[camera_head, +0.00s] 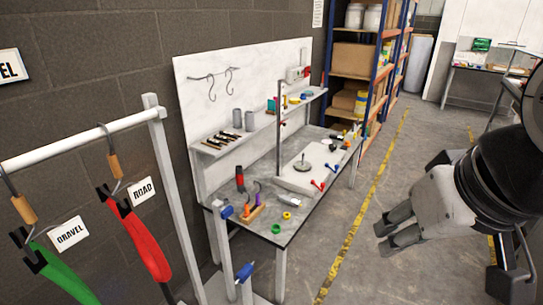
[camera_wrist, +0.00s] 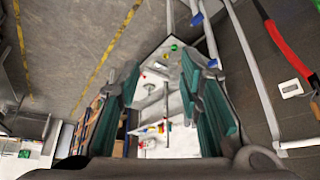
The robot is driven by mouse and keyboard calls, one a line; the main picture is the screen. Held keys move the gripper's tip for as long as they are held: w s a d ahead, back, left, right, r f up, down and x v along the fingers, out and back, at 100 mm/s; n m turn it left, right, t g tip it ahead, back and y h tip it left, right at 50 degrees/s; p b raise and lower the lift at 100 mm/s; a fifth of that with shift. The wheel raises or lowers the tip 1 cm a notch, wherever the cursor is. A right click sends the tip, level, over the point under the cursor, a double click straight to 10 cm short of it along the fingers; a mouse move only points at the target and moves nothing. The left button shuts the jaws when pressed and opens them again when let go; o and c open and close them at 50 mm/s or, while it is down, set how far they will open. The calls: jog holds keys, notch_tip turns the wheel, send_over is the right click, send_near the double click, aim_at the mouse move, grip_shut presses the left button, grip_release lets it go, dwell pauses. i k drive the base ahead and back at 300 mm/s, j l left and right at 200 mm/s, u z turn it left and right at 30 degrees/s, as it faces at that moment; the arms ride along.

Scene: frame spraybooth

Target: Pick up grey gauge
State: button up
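A small light grey piece (camera_head: 289,200), perhaps the grey gauge, lies near the front end of the workbench top (camera_head: 262,225). It is too small to identify for sure. A round grey disc with a thin upright stem (camera_head: 303,164) sits on the white plate (camera_head: 287,181) farther back; I cannot tell whether this is the gauge instead. My gripper (camera_head: 383,237) is in the air to the right of the bench, apart from everything. In the wrist view my gripper (camera_wrist: 160,82) has its two fingers wide apart and nothing between them; the bench shows beyond them.
A green ring (camera_head: 276,229) and a yellow ring (camera_head: 287,215) lie near the light grey piece. A shelf (camera_head: 262,128) and thin post (camera_head: 279,130) rise above the bench. A white rack (camera_head: 165,165) with hanging red and green tools stands left. The floor right of the bench is clear.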

aim_at(286, 199)
jog(key=i+l, duration=0.3)
jog(key=i, duration=0.2)
jog(key=i+l+z, duration=0.1)
jog(key=i+l, duration=0.15)
jog(key=i, duration=0.25)
jog(key=i+l, duration=0.25)
jog(key=i, duration=0.25)
jog(key=i+l+z, duration=0.1)
jog(key=i+l, duration=0.15)
jog(key=i, duration=0.25)
